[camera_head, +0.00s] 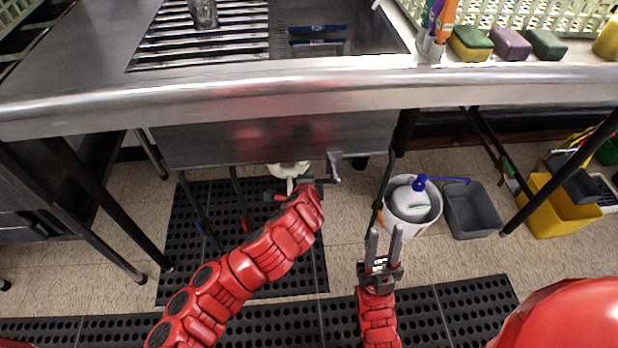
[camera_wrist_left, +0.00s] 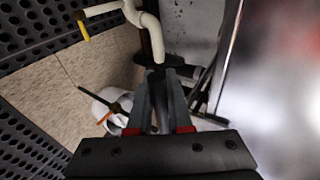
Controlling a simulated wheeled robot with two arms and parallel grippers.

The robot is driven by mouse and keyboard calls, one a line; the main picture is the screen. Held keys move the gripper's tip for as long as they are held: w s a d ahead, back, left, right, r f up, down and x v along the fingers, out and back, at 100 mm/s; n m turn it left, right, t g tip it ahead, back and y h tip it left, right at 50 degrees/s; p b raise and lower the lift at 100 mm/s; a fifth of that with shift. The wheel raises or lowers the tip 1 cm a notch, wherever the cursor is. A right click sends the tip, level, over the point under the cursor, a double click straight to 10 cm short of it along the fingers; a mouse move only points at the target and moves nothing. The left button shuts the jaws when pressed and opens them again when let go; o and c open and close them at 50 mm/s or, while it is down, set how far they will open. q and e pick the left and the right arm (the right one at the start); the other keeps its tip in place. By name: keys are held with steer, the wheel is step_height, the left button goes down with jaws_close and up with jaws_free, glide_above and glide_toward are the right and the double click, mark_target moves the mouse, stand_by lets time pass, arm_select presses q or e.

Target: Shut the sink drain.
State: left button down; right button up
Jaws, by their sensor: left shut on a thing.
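The sink (camera_head: 345,40) is set in the steel counter, with its steel box (camera_head: 270,140) hanging below. A white drain pipe (camera_head: 288,170) comes down under the box and also shows in the left wrist view (camera_wrist_left: 104,9). A grey drain lever (camera_head: 334,164) hangs beside the pipe. My left gripper (camera_head: 326,182) is under the sink, shut on the lever's lower end; its fingers show in the left wrist view (camera_wrist_left: 161,82). What lies between them is mostly hidden. My right gripper (camera_head: 384,234) is open and empty, low in front of the white bucket.
A white bucket (camera_head: 412,228) with a jug and a grey bin (camera_head: 472,212) stand on the floor to the right, a yellow mop bucket (camera_head: 560,207) further right. Counter legs (camera_head: 95,208) stand at the left. Black mats (camera_head: 200,210) cover floor below. Sponges (camera_head: 512,43) lie on the counter.

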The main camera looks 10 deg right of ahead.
arm_select(q)
steer(key=c, duration=0.8)
jaws_free()
steer(key=shift+c, duration=0.2)
steer(key=p+v, duration=1)
steer(key=v, duration=0.7)
steer(key=shift+s+p, duration=0.2)
steer(key=shift+p, duration=0.2)
